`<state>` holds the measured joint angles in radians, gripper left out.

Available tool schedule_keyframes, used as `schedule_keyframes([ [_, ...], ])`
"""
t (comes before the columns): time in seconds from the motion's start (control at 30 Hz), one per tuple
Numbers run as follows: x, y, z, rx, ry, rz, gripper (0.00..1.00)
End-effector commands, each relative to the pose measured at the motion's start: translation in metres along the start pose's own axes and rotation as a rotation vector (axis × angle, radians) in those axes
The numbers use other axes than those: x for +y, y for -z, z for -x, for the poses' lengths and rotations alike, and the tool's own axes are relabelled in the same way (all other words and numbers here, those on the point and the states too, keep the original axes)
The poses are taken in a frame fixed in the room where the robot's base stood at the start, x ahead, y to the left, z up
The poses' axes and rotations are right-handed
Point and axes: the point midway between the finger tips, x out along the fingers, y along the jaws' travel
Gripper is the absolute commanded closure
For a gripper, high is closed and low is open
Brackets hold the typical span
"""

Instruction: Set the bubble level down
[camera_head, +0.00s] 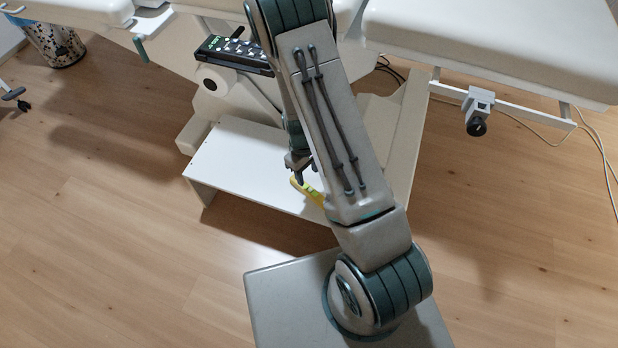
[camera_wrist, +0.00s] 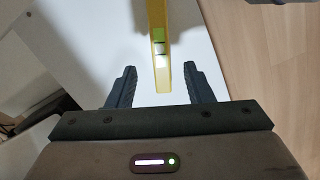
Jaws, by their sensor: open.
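The yellow bubble level (camera_head: 308,191) lies on the white step or shelf (camera_head: 245,160) below the couch, partly hidden behind my arm in the head view. In the wrist view the level (camera_wrist: 159,22) runs away from me, with its green vial showing, and its near end reaches between my fingers. My gripper (camera_wrist: 163,78) is open, one finger on each side of the level's near end, with a gap on both sides. It also shows in the head view (camera_head: 299,175), small and partly hidden by my arm.
The couch (camera_head: 500,40) spans the top, with a clamp (camera_head: 478,105) on its side rail. A black keypad handset (camera_head: 235,52) sits above the step. A wastebasket (camera_head: 55,42) stands at the far left. Cables trail at right.

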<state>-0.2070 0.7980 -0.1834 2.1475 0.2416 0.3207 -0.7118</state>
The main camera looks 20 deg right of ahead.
Motion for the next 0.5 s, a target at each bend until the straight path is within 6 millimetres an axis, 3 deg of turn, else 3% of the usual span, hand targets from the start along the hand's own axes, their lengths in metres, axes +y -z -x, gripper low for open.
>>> schedule_keyframes([
  [0.03, 0.0, 0.0, 0.012, 0.001, 0.0, 0.001, 0.53],
  [0.37, -0.002, -0.001, 0.047, 0.014, 0.007, -0.021, 0.53],
  [0.5, -0.007, -0.006, 0.088, 0.05, 0.025, -0.079, 0.53],
])
